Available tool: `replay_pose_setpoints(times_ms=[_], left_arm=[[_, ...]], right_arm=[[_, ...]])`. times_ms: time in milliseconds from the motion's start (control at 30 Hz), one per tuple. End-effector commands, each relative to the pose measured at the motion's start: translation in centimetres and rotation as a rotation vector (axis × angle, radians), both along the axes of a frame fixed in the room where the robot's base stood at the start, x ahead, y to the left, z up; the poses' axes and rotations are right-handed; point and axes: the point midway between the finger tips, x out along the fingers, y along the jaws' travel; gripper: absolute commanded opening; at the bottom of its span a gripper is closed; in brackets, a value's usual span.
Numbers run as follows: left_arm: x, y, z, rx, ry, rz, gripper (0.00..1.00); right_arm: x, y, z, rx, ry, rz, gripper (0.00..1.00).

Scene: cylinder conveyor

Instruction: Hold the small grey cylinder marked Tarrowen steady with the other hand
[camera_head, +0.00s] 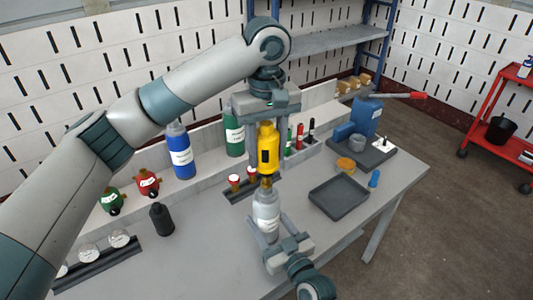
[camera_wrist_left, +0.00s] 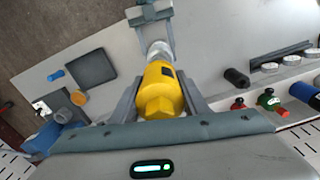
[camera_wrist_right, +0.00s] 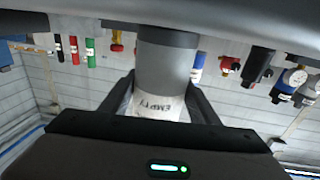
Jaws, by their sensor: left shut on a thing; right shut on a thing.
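A small grey cylinder (camera_head: 266,205) with a white label and a brass valve at its top stands upright near the middle of the table. I cannot read its label surely. My right gripper (camera_head: 274,243) is shut around its lower part, and the right wrist view shows the cylinder (camera_wrist_right: 167,58) between the fingers. My left gripper (camera_head: 267,150) is shut on a yellow tool (camera_head: 268,138), directly above the valve. In the left wrist view the yellow tool (camera_wrist_left: 160,88) lies in line with the cylinder. Whether tool and valve touch, I cannot tell.
Left on the table are a black bottle (camera_head: 161,219), a blue cylinder (camera_head: 181,152) and red and green regulators. A small rack (camera_head: 240,192) with red-topped items is behind the grey cylinder. A dark tray (camera_head: 339,198) and a blue pump (camera_head: 366,117) are to the right.

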Motion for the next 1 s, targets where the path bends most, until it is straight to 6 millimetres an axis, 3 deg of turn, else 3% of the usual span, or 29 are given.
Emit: replay_pose_setpoints(times_ms=[1000], left_arm=[[0.0, 0.0, 1.9, 0.0, -0.001, 0.001, 0.01]], right_arm=[[0.0, 0.0, 0.0, 0.0, 0.0, 0.0, 0.29]])
